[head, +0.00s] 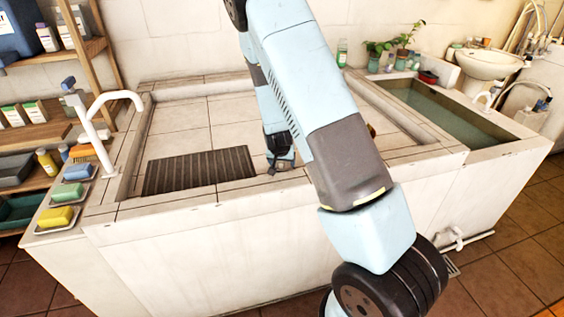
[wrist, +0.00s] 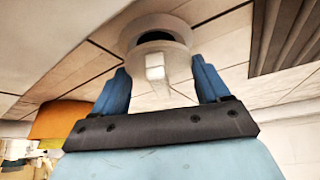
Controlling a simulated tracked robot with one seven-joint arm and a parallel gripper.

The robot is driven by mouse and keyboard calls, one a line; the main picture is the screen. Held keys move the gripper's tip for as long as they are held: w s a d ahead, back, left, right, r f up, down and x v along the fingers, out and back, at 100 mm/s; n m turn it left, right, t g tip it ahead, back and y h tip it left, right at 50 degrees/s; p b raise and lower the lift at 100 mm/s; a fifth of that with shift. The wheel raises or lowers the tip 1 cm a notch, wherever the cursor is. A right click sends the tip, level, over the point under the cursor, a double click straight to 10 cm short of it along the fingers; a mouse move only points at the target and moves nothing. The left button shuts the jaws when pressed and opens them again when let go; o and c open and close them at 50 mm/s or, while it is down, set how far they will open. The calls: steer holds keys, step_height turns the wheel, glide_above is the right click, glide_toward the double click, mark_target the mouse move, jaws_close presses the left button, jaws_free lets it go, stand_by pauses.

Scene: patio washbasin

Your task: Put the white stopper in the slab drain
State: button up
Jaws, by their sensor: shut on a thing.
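My gripper (wrist: 160,85) is shut on the white stopper (wrist: 155,68), which shows as a pale rounded body with a small square tab between the two blue fingers in the wrist view. Just beyond it is a pale ring with a dark opening, which looks like the slab drain (wrist: 155,24). The stopper overlaps the ring's near side in this view; I cannot tell whether they touch. In the head view my gripper (head: 280,160) is low over the tiled slab, right of the dark ribbed mat. The stopper and drain cannot be made out there.
The dark ribbed mat (head: 198,169) lies on the slab; its edge shows in the wrist view (wrist: 290,35). A raised tiled rim (head: 165,208) surrounds the slab. An orange thing (wrist: 55,120) is at left in the wrist view. Soap dishes and a tap (head: 92,110) stand at left.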

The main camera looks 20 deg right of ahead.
steer(key=shift+f, duration=0.8)
steer(key=shift+r, duration=0.85)
stand_by(0.4)
steer(key=shift+f, duration=0.85)
stand_by(1.0)
steer(key=o, duration=0.8)
steer(key=shift+r, duration=0.1)
steer(key=shift+v, duration=5.45)
